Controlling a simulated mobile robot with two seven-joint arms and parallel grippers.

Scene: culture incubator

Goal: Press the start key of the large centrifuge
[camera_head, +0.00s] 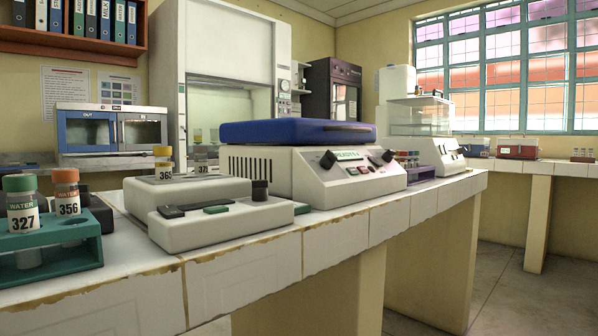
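The large centrifuge (262,172) stands on the white tiled bench in the middle of the view. It has a white body and a blue lid (295,131), which looks closed. Its sloped front panel (380,180) faces right and toward me. The panel carries a green display (349,155) that seems to read READY, a black knob (328,159) to the left and another (388,156) to the right. A few small keys (360,170), some red or green, sit below the display; their labels are too small to read. Neither of my grippers is in view.
A lower white device (215,222) stands on the bench left of the centrifuge. A green rack (50,255) with labelled vials stands at the near left. A small tube rack (408,160) and another white instrument (440,158) stand to the right. The floor in front is clear.

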